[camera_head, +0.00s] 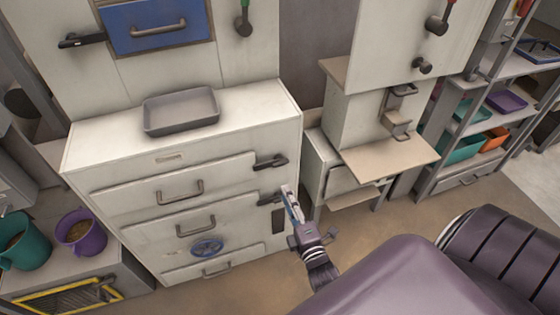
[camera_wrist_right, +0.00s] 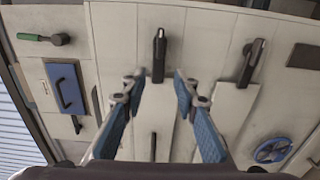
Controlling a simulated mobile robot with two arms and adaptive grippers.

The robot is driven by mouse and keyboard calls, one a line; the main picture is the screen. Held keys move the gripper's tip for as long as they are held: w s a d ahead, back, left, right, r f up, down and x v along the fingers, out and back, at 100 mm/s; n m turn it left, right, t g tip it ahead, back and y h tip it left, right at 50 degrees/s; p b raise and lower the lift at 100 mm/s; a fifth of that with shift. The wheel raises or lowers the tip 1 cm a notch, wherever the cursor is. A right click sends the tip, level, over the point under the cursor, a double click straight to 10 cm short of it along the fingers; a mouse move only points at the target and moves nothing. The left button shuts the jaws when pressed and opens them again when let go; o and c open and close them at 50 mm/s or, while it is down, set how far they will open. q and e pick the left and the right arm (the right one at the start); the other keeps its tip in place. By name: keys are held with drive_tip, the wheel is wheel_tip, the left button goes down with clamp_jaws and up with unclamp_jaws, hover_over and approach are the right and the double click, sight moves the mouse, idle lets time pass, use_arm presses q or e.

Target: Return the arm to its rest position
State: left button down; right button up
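My right gripper (camera_head: 287,190) hangs in front of the right side of the pale drawer cabinet (camera_head: 245,110), near its lower black lever handle (camera_head: 270,198). In the right wrist view the two blue-padded fingers of this gripper (camera_wrist_right: 158,82) stand apart with nothing between them. A black lever handle (camera_wrist_right: 159,55) shows beyond the gap between the fingertips. Another black handle (camera_wrist_right: 250,62) is to the right of them. I cannot tell how far the fingers are from the cabinet front. My left gripper is not in view.
A grey tray (camera_head: 181,111) sits on the cabinet top. A blue hand wheel (camera_head: 206,247) is low on the cabinet. Teal (camera_head: 22,240) and purple (camera_head: 80,231) buckets stand at left. A workbench (camera_head: 392,160) and shelves with bins (camera_head: 464,148) are at right.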

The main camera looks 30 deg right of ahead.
drive_tip(key=s+a+f+m+g+y, duration=0.1)
drive_tip(key=s+a+f+m+g, duration=0.2)
drive_tip(key=f, duration=0.6)
drive_tip(key=s+a+f+m+g+y, duration=0.25)
drive_tip(key=s+f, duration=0.25)
drive_tip(key=f, duration=0.4)
drive_tip(key=s+a+f+m+g+y, duration=0.15)
drive_tip(key=s+a+f, duration=0.3)
drive_tip(key=f, duration=0.45)
drive_tip(key=s+f+m+g, duration=0.3)
drive_tip(key=s+f, duration=0.3)
drive_tip(key=s, duration=0.8)
drive_tip(key=s+d+f+m+g, duration=0.1)
drive_tip(key=s+f+m+g, duration=0.2)
drive_tip(key=s, duration=1.1)
wheel_tip(320, 180, down, 4)
drive_tip(key=g, duration=0.3)
drive_tip(key=shift+d+f+h, duration=0.15)
drive_tip(key=shift+d+h, duration=0.1)
drive_tip(key=shift+h, duration=0.05)
